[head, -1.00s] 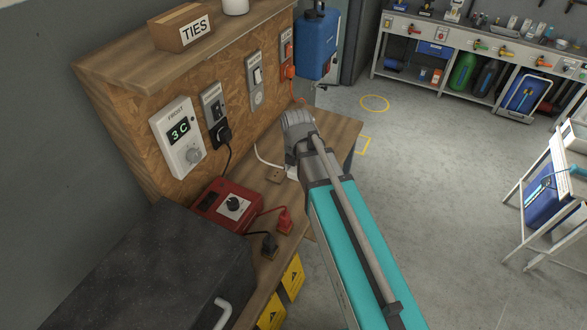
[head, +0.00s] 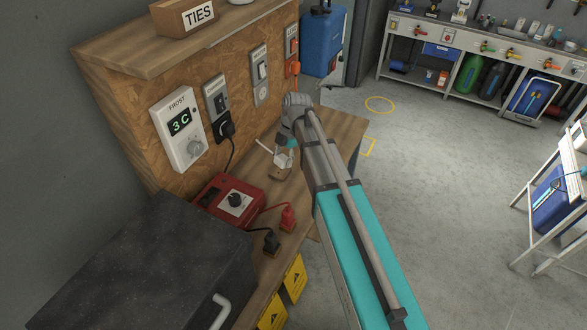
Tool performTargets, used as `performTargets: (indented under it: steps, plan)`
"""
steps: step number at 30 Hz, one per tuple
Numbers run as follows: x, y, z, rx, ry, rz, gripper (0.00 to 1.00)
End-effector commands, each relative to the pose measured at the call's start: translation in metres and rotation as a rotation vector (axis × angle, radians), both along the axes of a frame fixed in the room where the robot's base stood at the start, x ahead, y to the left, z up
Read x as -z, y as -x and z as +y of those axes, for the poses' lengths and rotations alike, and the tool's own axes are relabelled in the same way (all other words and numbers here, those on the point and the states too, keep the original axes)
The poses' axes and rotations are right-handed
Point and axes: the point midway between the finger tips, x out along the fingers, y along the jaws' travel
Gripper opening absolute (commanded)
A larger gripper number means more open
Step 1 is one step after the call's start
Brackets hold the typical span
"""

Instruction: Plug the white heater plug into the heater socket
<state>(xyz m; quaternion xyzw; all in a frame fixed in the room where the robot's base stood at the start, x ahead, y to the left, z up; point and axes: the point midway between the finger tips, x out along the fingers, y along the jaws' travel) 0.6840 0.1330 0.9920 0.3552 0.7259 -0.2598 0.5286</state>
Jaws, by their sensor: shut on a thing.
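The white heater plug (head: 283,161) shows just above a small wooden block on the bench top, and a short stretch of its white cable (head: 262,146) runs off to its left. My gripper (head: 286,153) points down at the plug and is shut on it. The fingers are small and partly hidden by the wrist. I cannot tell whether the plug still touches the block. A grey wall panel (head: 260,70) with a white switch and an empty round socket (head: 261,92) looks like the heater socket. Its label is too small to read. The plug is below and apart from it.
Left of it are a panel with a black plug (head: 226,130) and a frost thermostat (head: 179,128) reading 3 C. An orange plug (head: 294,68) sits to its right. A red box (head: 229,200) with black and red leads and a dark case (head: 140,265) fill the bench front.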

Motion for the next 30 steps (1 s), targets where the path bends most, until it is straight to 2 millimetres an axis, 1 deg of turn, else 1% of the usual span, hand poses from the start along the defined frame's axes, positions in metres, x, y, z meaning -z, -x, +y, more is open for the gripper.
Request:
performTargets:
  steps: [1,8,16,23,30]
  plan:
    - [0.007,-0.014,0.003,0.047,-0.037,0.027,0.23]
    - [0.006,-0.045,0.017,0.265,-0.220,0.130,0.23]
    - [-0.004,-0.080,0.025,0.514,-0.465,0.196,0.23]
    - [-0.018,-0.116,0.026,0.730,-0.712,0.207,0.23]
    - [-0.036,-0.163,0.015,0.931,-0.999,0.158,0.23]
